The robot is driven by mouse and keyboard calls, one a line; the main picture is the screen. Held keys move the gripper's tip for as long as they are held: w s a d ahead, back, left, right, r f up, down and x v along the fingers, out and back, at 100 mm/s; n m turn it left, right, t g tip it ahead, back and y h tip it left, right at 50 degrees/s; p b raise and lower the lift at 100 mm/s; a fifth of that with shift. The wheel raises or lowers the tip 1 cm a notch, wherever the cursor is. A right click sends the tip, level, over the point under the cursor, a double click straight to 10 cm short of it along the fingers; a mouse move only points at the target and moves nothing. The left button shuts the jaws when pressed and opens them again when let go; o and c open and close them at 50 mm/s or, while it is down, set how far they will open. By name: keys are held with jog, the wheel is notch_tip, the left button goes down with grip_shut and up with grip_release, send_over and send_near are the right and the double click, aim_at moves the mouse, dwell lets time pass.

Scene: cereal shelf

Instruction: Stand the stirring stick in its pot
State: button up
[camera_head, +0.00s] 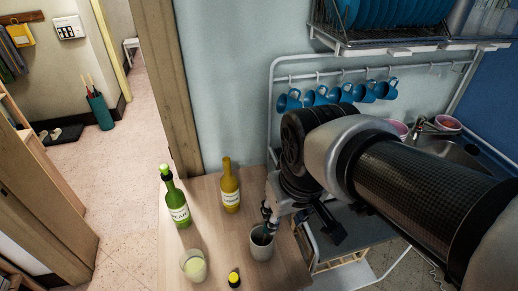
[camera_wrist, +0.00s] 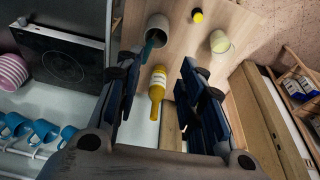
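A grey-white pot (camera_head: 260,248) stands on the wooden table, left of and below my gripper in the head view. It shows at the top of the wrist view (camera_wrist: 160,23). A teal stick (camera_wrist: 151,44) shows at the pot's mouth and appears to be in it, its end sticking out. In the head view my gripper partly covers the pot's top, so the stick is hard to make out. My gripper (camera_wrist: 163,100) is open and empty, its dark fingers wide apart. The yellow bottle shows between them, farther off.
A yellow bottle (camera_head: 230,187), a green bottle (camera_head: 175,200), a glass of pale liquid (camera_head: 193,266) and a small yellow-topped item (camera_head: 234,279) stand near the pot. Blue mugs (camera_head: 322,96) hang on a rail behind. A hotplate (camera_wrist: 62,65) lies left in the wrist view.

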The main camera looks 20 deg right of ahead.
jog(key=s+r+t, duration=0.1)
jog(key=s, duration=0.6)
jog(key=shift+m, duration=0.3)
notch_tip(320, 180, down, 8)
jog(key=b, duration=0.7)
jog(key=shift+r+b, duration=0.2)
jog(key=shift+b, duration=0.1)
